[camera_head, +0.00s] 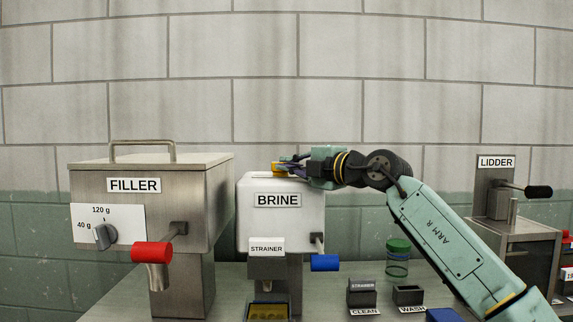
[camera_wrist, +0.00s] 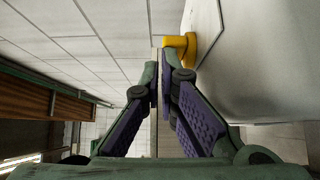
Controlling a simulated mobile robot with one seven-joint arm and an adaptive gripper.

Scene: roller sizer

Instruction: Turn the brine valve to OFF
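The brine tank (camera_head: 280,225) is a white box labelled BRINE on a grey stand. In the wrist view the yellow handle (camera_wrist: 182,46) sticks out from the pale tank wall (camera_wrist: 255,60). My gripper (camera_wrist: 160,72) has its fingertips drawn nearly together with a thin gap, just beside the handle. The handle lies beyond the right fingertip, not clearly between the fingers. I cannot read any ON or OFF mark.
The FILLER machine (camera_head: 140,205) with a red lever (camera_head: 152,252) stands left. A blue lever (camera_head: 325,262) and strainer (camera_head: 266,262) are at the tank's front. A green-lidded jar (camera_head: 398,260), CLEAN and WASH holders, and the LIDDER (camera_head: 515,235) stand right. A wall is behind.

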